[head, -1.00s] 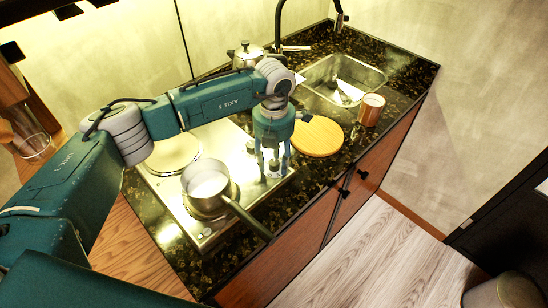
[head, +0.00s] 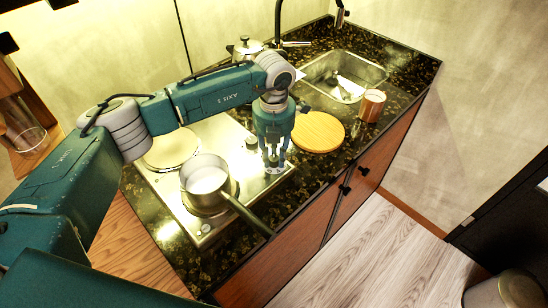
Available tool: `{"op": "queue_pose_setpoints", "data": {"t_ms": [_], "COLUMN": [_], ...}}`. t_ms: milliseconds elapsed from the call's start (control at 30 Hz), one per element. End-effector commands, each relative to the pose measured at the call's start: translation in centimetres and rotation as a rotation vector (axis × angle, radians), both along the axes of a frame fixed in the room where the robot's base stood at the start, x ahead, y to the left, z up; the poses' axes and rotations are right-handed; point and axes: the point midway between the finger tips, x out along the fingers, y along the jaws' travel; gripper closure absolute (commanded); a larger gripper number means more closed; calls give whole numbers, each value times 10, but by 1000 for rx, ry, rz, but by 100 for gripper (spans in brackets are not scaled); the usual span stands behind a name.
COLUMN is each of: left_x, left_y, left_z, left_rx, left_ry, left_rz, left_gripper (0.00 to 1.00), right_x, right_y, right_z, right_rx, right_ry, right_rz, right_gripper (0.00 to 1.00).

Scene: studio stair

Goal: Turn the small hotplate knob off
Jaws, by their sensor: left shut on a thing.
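The steel hotplate (head: 225,133) is set in the dark stone counter, with a large plate (head: 172,149) at the back left. A saucepan (head: 205,176) with pale contents stands on the front burner, its handle (head: 250,214) pointing towards the counter's front edge. A dark knob (head: 252,142) shows on the hotplate's right part. My left gripper (head: 274,164) points down at the right end of the hotplate, shut on the small hotplate knob, which its fingers mostly hide. The knob's setting cannot be read. My right gripper is out of view.
A round wooden board (head: 318,132) lies just right of my left gripper. A cup (head: 372,105) stands near the sink (head: 345,72). A metal pot (head: 246,48) is behind my arm.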

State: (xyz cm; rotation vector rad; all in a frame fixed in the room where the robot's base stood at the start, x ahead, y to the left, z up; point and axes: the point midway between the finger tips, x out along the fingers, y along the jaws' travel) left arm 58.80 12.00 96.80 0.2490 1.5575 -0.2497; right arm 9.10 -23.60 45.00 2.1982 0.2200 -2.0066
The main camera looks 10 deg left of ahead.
Motion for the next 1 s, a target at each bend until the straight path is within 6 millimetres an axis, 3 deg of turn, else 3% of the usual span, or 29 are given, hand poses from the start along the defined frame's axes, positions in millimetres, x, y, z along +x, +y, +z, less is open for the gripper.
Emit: {"op": "queue_pose_setpoints", "data": {"t_ms": [600,1000], "left_x": [0,1], "left_y": [0,-1], "left_z": [-1,1], "left_rx": [0,-1], "left_ry": [-1,-1], "left_rz": [523,704], "left_gripper": [100,100], "right_x": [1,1], "right_y": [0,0], "right_z": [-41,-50], "right_rx": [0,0], "right_ry": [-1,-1], "right_rz": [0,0], "right_gripper": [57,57]}}
